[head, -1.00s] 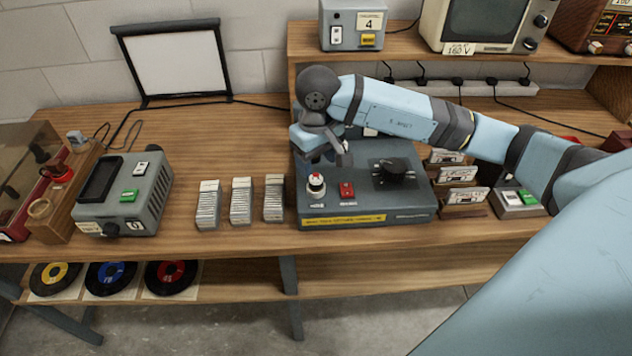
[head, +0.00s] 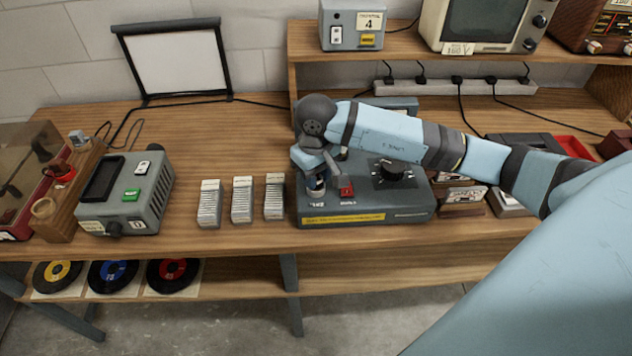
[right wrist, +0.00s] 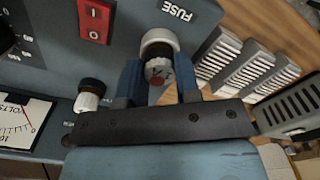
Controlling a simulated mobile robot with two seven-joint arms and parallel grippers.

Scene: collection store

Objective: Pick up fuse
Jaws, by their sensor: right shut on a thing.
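In the right wrist view the blue fingers (right wrist: 160,82) are shut on the fuse, one on each side. The fuse appears still seated in the box. My left gripper is in neither view.
A red switch (head: 346,188) and a dark knob (head: 392,170) sit close by on the box. Several slotted pale blocks (head: 242,201) stand left of it. A grey device (head: 128,195) is further left. Bare table lies behind the blocks.

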